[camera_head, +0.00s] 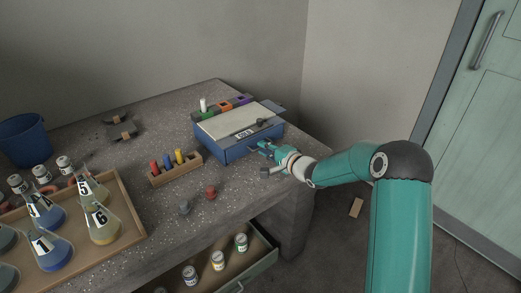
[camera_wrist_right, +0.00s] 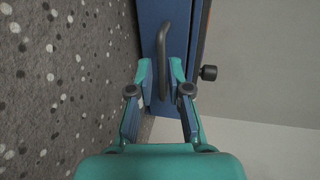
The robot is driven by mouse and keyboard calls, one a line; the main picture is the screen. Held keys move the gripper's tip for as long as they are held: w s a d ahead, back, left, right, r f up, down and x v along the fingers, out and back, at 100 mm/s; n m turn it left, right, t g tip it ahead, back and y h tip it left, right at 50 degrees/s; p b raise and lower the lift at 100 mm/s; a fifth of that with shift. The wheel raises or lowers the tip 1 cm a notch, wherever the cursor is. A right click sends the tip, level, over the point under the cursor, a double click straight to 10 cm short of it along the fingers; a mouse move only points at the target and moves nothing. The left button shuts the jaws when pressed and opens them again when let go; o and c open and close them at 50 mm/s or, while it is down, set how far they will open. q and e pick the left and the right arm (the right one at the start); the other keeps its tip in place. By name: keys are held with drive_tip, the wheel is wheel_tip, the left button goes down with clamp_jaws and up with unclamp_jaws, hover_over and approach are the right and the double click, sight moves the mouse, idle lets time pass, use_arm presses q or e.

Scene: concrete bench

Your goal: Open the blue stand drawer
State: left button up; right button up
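The blue stand (camera_head: 232,153) sits near the right end of the bench, with a pale labelled top. Its blue front also shows in the right wrist view (camera_wrist_right: 184,28), with a dark bar handle (camera_wrist_right: 163,50) standing out from it. The drawer looks closed against the stand, though my gripper hides part of the front. My right gripper (camera_head: 265,149) is at the front right of the stand. In the right wrist view its fingers (camera_wrist_right: 161,68) are open on either side of the handle's end, with gaps showing beside the bar. My left gripper is not in view.
A wooden rack (camera_head: 176,168) with coloured pegs stands left of the stand. A red ball (camera_head: 210,192) and a grey one (camera_head: 184,207) lie in front. A wooden tray (camera_head: 133,217) holds flasks at left. An open bench drawer (camera_head: 262,262) with jars juts out below.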

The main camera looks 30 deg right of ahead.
drive_tip(key=shift+x, duration=0.75)
drive_tip(key=shift+c, duration=0.4)
clamp_jaws()
